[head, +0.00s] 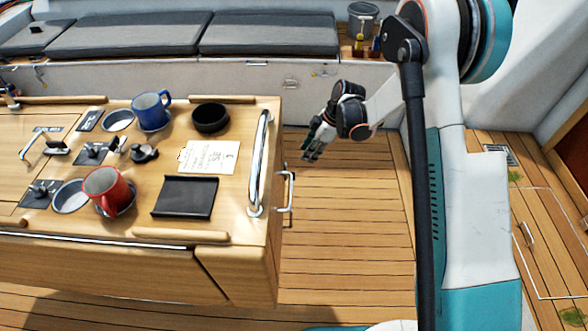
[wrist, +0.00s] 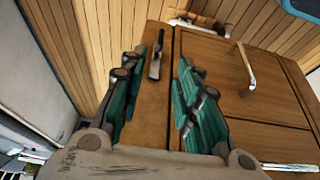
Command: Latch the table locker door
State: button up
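My gripper (head: 313,148) hangs over the deck to the right of the table end in the head view. In the wrist view its teal fingers (wrist: 159,72) are spread apart with nothing held. Ahead of them is a wooden front with a broad panel, apparently the locker door (wrist: 213,78), bearing a metal pull handle (wrist: 246,66). A narrow wooden strip (wrist: 147,100) beside it carries a small metal lever (wrist: 156,56), seen between the fingers. A dark seam separates strip and door; they look nearly flush. I cannot tell whether the lever engages the door. The handle (head: 287,190) also shows in the head view.
The table (head: 150,222) carries a blue mug (head: 151,111), a red mug (head: 107,190), a black tray (head: 185,197) and a paper (head: 208,157). A metal grab rail (head: 260,165) stands at its end. A cushioned bench (head: 128,35) lies behind. Deck between table and my base is clear.

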aim_at(294, 172)
jog(key=b+x, duration=0.5)
jog(key=x, duration=0.9)
jog(key=shift+c, duration=0.5)
grip_shut()
